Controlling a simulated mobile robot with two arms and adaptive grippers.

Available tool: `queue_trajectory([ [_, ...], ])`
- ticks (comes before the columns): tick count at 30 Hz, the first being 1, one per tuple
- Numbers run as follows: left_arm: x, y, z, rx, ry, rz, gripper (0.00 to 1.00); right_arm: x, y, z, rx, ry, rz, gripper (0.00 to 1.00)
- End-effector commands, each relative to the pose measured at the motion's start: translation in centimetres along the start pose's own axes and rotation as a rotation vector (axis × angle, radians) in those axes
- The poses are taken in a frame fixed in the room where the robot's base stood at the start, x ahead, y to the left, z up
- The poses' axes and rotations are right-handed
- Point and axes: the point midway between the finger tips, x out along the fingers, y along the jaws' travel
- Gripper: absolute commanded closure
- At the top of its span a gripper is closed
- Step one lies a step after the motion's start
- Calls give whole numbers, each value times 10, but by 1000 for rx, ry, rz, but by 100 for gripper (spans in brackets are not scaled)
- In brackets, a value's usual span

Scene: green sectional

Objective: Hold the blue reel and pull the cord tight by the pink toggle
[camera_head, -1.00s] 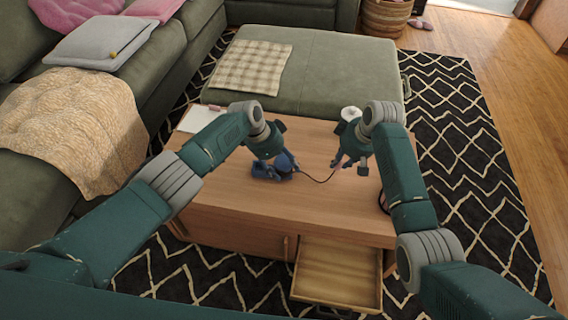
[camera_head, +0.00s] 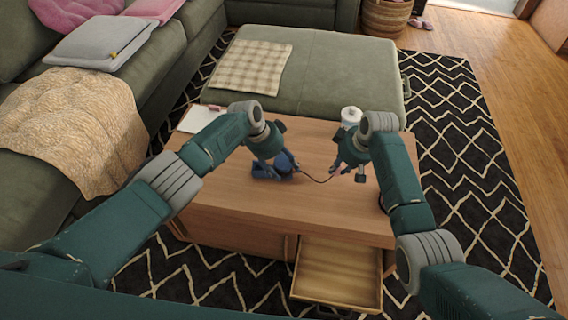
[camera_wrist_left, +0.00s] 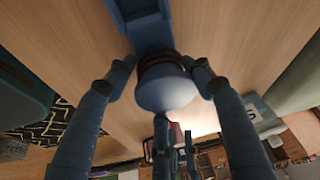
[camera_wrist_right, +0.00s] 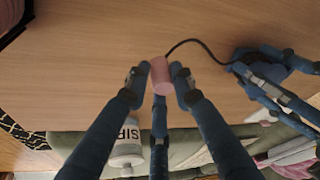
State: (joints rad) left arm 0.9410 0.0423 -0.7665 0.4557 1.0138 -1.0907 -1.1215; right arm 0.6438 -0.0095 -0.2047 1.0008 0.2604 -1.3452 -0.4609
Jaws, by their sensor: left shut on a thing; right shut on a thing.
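The blue reel (camera_head: 264,171) rests on the wooden coffee table. My left gripper (camera_head: 284,168) is shut on it; in the left wrist view the reel's rounded blue part (camera_wrist_left: 166,88) sits between the fingers, with its blue base beyond. My right gripper (camera_head: 345,172) is shut on the pink toggle (camera_wrist_right: 159,72), which shows between its fingertips in the right wrist view. The dark cord (camera_head: 316,180) runs from the reel to the toggle. It sags and curves (camera_wrist_right: 196,41), so it is not straight.
An open drawer (camera_head: 338,275) juts from the table's front. A white roll or cup (camera_head: 350,115) stands behind my right gripper, and a white sheet (camera_head: 200,119) lies at the far left corner. Bare tabletop lies in front of the reel.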

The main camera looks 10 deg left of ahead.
Motion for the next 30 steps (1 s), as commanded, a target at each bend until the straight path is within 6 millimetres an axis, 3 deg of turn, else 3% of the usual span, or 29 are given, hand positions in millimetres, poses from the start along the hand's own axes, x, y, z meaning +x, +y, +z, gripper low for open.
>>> queue_trajectory([
  [23, 1, 0, 1, 0, -1, 0, 76, 30, 0, 9, -1, 1, 0, 97],
  [24, 1, 0, 1, 0, -1, 0, 76, 30, 0, 10, -1, 1, 0, 75],
  [27, 1, 0, 1, 0, -1, 0, 76, 30, 0, 9, -1, 1, 0, 55],
  [30, 1, 0, 1, 0, -1, 0, 76, 30, 0, 10, -1, 1, 0, 54],
])
